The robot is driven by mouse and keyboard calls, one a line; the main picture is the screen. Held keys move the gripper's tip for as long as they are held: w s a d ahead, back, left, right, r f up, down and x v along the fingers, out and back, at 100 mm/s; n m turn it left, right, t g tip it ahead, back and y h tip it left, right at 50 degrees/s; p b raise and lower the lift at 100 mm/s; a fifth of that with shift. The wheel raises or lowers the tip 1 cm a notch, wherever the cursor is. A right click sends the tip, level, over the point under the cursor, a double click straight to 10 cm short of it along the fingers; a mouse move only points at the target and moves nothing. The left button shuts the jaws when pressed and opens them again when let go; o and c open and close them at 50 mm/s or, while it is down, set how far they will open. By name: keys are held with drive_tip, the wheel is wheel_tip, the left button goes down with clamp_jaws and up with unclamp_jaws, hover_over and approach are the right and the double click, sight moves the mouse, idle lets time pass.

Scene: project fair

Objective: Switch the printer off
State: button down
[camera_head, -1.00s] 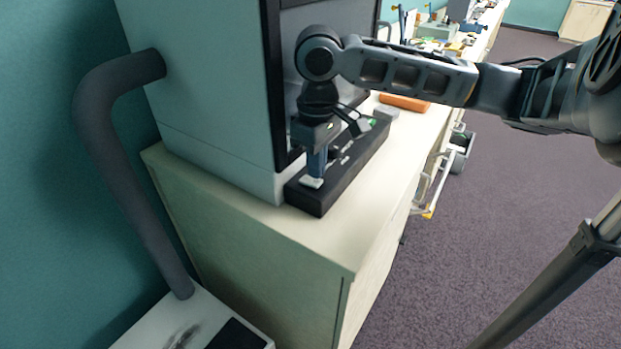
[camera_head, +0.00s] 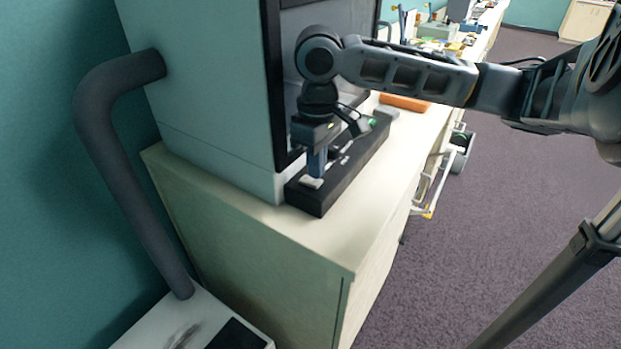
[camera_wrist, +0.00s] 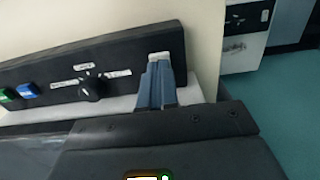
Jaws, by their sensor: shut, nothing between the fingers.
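The printer (camera_head: 205,85) is a tall pale grey cabinet with a dark front, standing on a cream counter. A black control panel (camera_head: 368,160) runs along its front base. In the wrist view the panel (camera_wrist: 125,60) carries a black knob (camera_wrist: 91,87) with white labels, a blue button (camera_wrist: 27,90) and a green button (camera_wrist: 6,95). A white switch-like piece (camera_wrist: 159,56) sits near the panel's end and also shows in the head view (camera_head: 311,183). My gripper (camera_head: 315,172) points down at this piece, its blue-grey fingertips (camera_wrist: 160,65) shut and empty. I cannot tell whether they touch it.
The cream counter (camera_head: 300,240) has bare room in front of the panel. An orange item (camera_head: 404,103) lies behind my arm. A thick dark pipe (camera_head: 125,180) bends down at the printer's left. The carpet (camera_head: 500,220) at right is mostly clear.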

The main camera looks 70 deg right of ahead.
sight(316, 182)
drive_tip(key=shift+f+b, duration=0.65)
drive_tip(key=shift+f, duration=0.35)
idle(0.5)
drive_tip(key=shift+r, duration=0.15)
wheel_tip(316, 182, up, 7)
drive_tip(key=p, duration=0.6)
idle(0.8)
